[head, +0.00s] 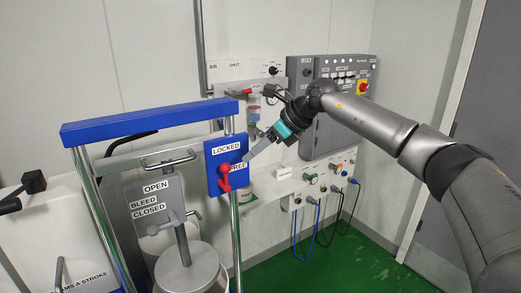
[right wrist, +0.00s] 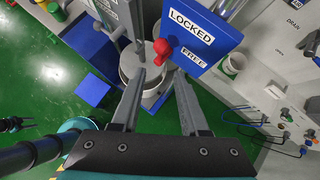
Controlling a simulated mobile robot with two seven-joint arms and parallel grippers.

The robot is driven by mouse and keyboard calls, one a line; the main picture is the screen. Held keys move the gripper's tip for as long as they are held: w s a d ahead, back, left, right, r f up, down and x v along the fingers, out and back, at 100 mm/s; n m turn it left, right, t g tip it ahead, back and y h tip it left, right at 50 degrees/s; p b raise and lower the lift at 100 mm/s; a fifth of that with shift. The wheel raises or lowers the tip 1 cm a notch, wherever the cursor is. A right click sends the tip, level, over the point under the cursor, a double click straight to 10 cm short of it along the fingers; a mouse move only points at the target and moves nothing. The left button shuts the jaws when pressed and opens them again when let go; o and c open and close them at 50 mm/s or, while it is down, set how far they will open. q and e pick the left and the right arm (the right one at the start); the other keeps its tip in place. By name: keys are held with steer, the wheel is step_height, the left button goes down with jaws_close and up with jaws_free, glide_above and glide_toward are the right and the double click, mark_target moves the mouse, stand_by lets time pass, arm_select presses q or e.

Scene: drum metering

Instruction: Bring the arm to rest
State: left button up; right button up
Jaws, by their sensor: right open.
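My right arm comes in from the right in the head view. My right gripper (head: 250,157) is open beside the blue panel, its fingers overlapping the edge by the FREE label. In the right wrist view the open fingers (right wrist: 160,80) have nothing between them.
A blue-topped frame (head: 145,122) with metal posts stands left of the gripper. Below it are a grey OPEN/BLEED/CLOSED plate (head: 155,202) and a drum (head: 190,270). A grey control box (head: 340,75) and a cabled panel (head: 315,180) are on the wall behind. Green floor (head: 345,265) is clear at lower right.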

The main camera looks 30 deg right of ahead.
steer(key=shift+v, duration=0.95)
steer(key=shift+a, duration=0.1)
